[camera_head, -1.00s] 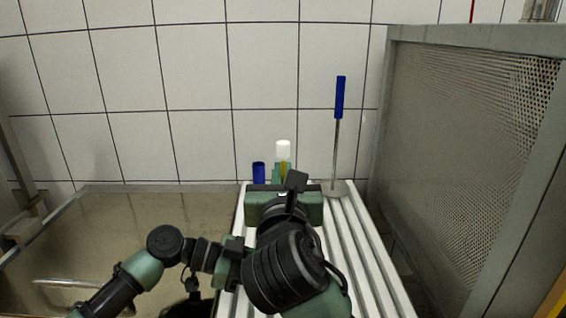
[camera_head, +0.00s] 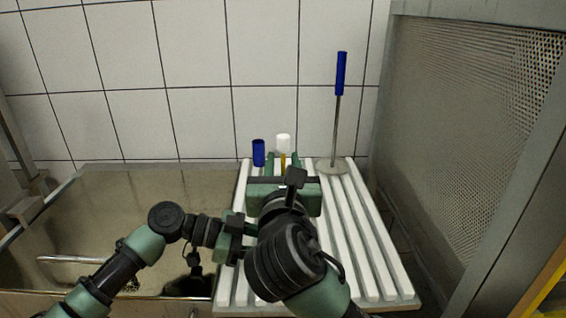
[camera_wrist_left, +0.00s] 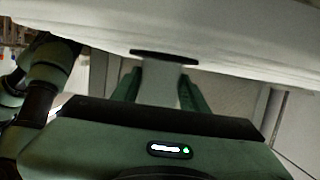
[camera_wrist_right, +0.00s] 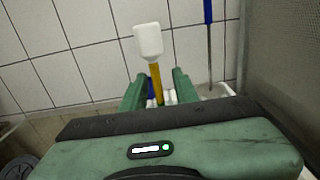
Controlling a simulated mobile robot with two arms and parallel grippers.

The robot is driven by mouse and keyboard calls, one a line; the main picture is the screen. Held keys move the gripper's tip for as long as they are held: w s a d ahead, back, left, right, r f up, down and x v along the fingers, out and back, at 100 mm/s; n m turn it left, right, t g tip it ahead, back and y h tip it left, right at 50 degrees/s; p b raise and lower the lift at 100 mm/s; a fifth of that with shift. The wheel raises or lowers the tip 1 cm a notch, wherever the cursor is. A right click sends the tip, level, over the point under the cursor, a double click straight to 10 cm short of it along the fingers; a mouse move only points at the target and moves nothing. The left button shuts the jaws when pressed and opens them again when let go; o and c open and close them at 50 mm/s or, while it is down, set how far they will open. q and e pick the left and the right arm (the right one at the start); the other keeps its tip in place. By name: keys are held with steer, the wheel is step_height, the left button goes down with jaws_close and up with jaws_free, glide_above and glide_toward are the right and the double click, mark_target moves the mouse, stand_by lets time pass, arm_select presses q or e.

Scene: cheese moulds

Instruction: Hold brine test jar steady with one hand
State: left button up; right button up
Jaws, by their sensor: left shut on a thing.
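My left gripper (camera_wrist_left: 158,95) is shut on a pale object (camera_wrist_left: 160,80) that fills the gap between its fingers. I take this for the brine test jar; a dark round part (camera_wrist_left: 164,53) shows behind it. In the head view, my arms hide it. My right gripper (camera_head: 282,164) is over the white slatted board. A thing with a white end and yellow stem (camera_wrist_right: 149,42) stands upright between its fingers and sticks out past them. It also shows in the head view (camera_head: 283,142). It appears held; the exact contact is unclear.
The white slatted board (camera_head: 375,265) lies right of a steel basin (camera_head: 110,190). A blue cylinder (camera_head: 258,152) and a blue-handled rod with a round disc (camera_head: 340,75) stand at the board's back. A perforated metal panel (camera_head: 460,140) bounds the right side; a tiled wall is behind.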

steer(key=shift+s, duration=0.1)
steer(key=s, duration=1.2)
steer(key=shift+w, duration=0.1)
stand_by(2.1)
arm_select(q)
steer(key=o, duration=1.1)
steer(key=shift+c, duration=0.2)
